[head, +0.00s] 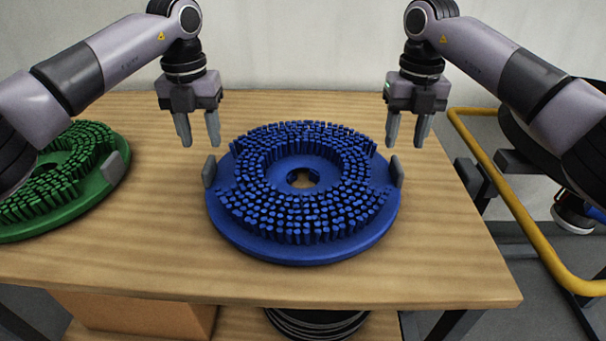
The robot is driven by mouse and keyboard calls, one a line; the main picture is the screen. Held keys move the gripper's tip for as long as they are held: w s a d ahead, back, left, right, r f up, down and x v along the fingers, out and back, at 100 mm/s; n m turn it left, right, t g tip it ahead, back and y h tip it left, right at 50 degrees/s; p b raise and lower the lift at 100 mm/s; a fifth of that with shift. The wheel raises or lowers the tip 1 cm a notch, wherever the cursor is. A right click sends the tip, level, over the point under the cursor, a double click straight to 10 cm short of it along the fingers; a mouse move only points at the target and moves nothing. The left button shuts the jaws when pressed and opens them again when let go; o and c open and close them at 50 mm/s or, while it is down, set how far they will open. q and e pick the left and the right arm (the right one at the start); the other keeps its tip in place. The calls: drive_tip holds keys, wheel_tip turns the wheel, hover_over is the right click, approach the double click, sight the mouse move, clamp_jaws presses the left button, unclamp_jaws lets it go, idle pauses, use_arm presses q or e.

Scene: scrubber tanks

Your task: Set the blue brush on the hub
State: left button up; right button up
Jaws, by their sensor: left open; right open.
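The blue brush (303,245) is a round disc with several rings of bristles and a hole in its middle. It lies flat on the wooden table, bristles up. A grey tab stands on its left rim (209,171) and another on its right rim (396,171). My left gripper (199,146) is open and empty, above the left tab and slightly behind it. My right gripper (406,146) is open and empty, above the right tab and slightly behind it. Neither gripper touches the brush. I cannot clearly make out the hub; a dark machine part (575,212) shows at the right edge.
A green brush (110,190) lies on the table (440,260) at the left, partly behind my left arm. A yellow rail (520,215) runs beyond the table's right edge. A cardboard box (150,313) and dark round things (315,324) sit beneath the tabletop. The table's front right is clear.

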sight(208, 162)
use_arm(q)
drive_tip(key=shift+f, duration=3.65)
use_arm(e)
drive_tip(key=shift+f, duration=3.6)
use_arm(q)
drive_tip(key=shift+c, duration=0.3)
use_arm(e)
drive_tip(key=shift+c, duration=0.3)
use_arm(q)
clamp_jaws()
use_arm(e)
clamp_jaws()
use_arm(q)
drive_tip(key=shift+w+r, duration=0.1)
drive_tip(key=shift+r, duration=0.05)
use_arm(e)
drive_tip(key=shift+w+r, duration=0.1)
